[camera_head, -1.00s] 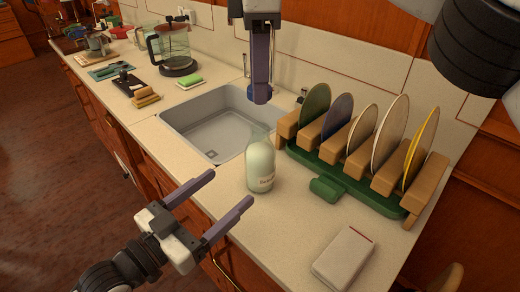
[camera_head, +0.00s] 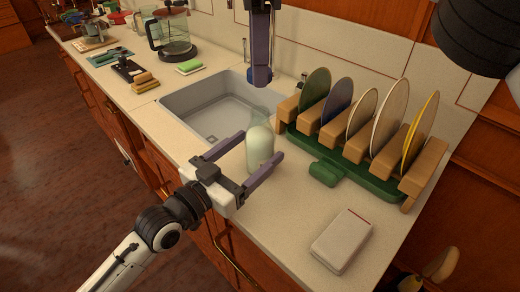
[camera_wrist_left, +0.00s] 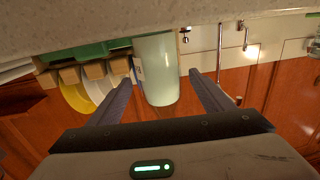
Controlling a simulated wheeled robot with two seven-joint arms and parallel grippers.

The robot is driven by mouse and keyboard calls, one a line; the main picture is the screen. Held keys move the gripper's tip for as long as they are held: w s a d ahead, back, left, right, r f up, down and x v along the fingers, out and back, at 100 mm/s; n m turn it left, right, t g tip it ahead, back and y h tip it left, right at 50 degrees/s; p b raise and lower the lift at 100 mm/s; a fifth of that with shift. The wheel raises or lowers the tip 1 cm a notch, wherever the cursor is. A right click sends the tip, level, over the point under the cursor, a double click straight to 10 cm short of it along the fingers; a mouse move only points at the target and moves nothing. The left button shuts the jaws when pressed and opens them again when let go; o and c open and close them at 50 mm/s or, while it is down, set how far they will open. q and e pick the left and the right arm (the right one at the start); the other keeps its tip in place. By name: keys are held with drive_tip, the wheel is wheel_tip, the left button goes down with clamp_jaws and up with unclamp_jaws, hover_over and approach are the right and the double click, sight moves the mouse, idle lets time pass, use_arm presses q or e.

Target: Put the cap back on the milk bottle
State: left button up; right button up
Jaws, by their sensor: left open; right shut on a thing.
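The milk bottle (camera_head: 260,148), pale and translucent with whitish milk, stands upright on the counter beside the sink. My left gripper (camera_head: 263,145) is open, with one finger on either side of the bottle. In the left wrist view the bottle (camera_wrist_left: 157,68) appears upside down between the two spread fingers, with gaps showing. My right gripper (camera_head: 260,68) points down from the top and is shut on a small blue cap (camera_head: 260,83), held above and apart from the bottle. The bottle's mouth is hard to make out.
The sink (camera_head: 215,112) lies behind and left of the bottle. A green and wood plate rack (camera_head: 350,172) with several plates stands to the right, a green block (camera_head: 325,173) before it. A white box (camera_head: 342,240) lies near the front right. Counter between them is clear.

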use_arm(q)
drive_tip(key=shift+x, duration=1.25)
drive_tip(key=shift+c, duration=0.3)
drive_tip(key=c, duration=1.6)
drive_tip(key=shift+o, duration=0.2)
use_arm(e)
hover_over(259, 111)
drive_tip(key=shift+f, duration=2.45)
drive_tip(key=shift+f, duration=0.1)
drive_tip(key=shift+f, duration=0.8)
drive_tip(key=shift+f, duration=0.55)
use_arm(q)
clamp_jaws()
use_arm(e)
drive_tip(key=m, duration=0.6)
drive_tip(key=shift+m, duration=0.4)
